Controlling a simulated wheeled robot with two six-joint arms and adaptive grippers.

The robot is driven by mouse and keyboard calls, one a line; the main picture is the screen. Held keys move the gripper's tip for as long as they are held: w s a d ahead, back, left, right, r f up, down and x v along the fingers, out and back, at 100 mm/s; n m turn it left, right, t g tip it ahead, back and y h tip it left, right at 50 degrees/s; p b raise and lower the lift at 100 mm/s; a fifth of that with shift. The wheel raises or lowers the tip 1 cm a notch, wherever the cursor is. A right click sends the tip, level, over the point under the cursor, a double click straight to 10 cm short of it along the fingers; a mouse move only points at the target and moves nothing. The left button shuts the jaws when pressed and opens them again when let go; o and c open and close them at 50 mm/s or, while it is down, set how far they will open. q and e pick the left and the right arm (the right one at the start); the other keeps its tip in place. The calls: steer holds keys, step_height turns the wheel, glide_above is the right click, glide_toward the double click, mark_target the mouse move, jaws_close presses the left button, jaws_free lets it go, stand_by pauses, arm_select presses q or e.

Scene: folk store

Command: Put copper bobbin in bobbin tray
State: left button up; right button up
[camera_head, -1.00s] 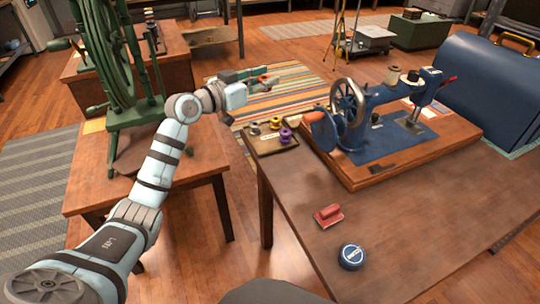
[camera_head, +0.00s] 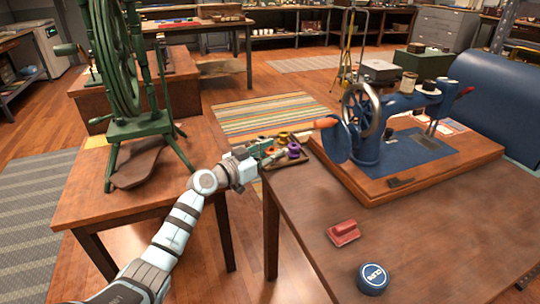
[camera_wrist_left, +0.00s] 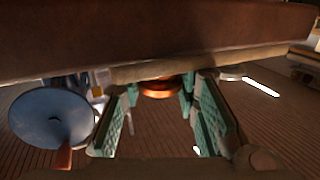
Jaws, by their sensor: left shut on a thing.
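My left gripper (camera_head: 276,155) reaches from the left to the bobbin tray (camera_head: 302,159) at the table's far left corner. It is shut on the copper bobbin, whose reddish-orange rim shows between the green-padded fingers in the left wrist view (camera_wrist_left: 160,88). In the head view the fingers overlap the tray's left side, and I cannot tell whether the held bobbin touches it. A purple bobbin (camera_head: 294,150) sits in the tray near the fingertips. Other bobbins there are partly hidden by the gripper. My right gripper is out of view.
A blue sewing machine (camera_head: 372,140) on a wooden base stands right of the tray, its handwheel close by. A red block (camera_head: 343,232) and a blue round tin (camera_head: 373,279) lie on the near table. A green spinning wheel (camera_head: 125,80) stands on the left table.

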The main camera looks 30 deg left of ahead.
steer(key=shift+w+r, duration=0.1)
arm_select(q)
steer(key=o, duration=1.1)
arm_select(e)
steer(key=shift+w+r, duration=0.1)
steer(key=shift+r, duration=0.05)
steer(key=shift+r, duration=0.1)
